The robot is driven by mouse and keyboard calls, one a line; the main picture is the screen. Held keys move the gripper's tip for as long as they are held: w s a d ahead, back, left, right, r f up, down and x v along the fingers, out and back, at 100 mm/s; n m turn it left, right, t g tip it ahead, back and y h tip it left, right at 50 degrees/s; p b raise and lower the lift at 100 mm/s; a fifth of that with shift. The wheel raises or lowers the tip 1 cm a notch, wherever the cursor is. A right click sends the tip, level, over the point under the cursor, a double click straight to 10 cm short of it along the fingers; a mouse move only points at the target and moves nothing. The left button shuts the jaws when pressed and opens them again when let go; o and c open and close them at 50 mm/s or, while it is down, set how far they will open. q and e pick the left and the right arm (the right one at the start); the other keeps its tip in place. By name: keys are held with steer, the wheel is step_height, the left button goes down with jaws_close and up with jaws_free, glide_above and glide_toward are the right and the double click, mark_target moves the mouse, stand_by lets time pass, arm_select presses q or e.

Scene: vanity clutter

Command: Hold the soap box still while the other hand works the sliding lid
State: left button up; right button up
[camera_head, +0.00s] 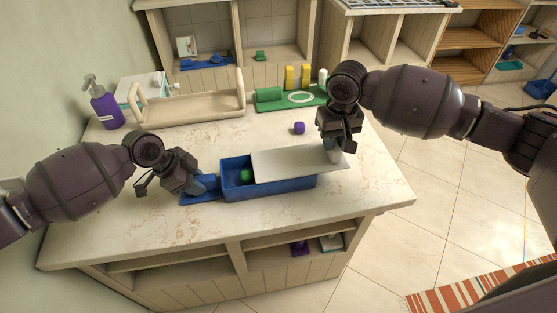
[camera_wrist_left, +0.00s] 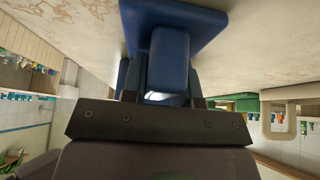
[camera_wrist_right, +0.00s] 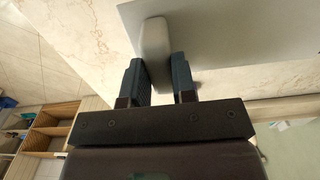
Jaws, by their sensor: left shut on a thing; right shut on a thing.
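The blue soap box (camera_head: 285,190) sits on the marble counter, with its light grey sliding lid (camera_head: 290,161) shifted to the right. The box's left end is uncovered and a green object (camera_head: 246,176) shows inside. The lid's right end reaches past the box. My left gripper (camera_head: 203,185) is shut on the blue handle at the box's left end; this handle (camera_wrist_left: 168,62) also shows in the left wrist view. My right gripper (camera_head: 333,150) is shut on the lid's knob near its right end; the pale knob (camera_wrist_right: 154,48) stands between the fingers in the right wrist view.
A wooden carrier (camera_head: 190,108), a purple pump bottle (camera_head: 104,104) and a green tray (camera_head: 272,100) with yellow items stand at the back. The counter's front strip (camera_head: 150,235) is clear.

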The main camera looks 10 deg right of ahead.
arm_select(q)
steer(key=shift+s+a+f, duration=0.1)
steer(key=shift+a+f, duration=0.05)
steer(key=shift+f, duration=0.05)
arm_select(e)
steer(key=shift+d, duration=2.3)
steer(key=o, duration=1)
steer(key=shift+a, duration=0.1)
steer(key=shift+o, duration=0.2)
step_height(320, 180, up, 7)
arm_select(q)
steer(key=o, duration=1.7)
steer(key=shift+o, duration=0.2)
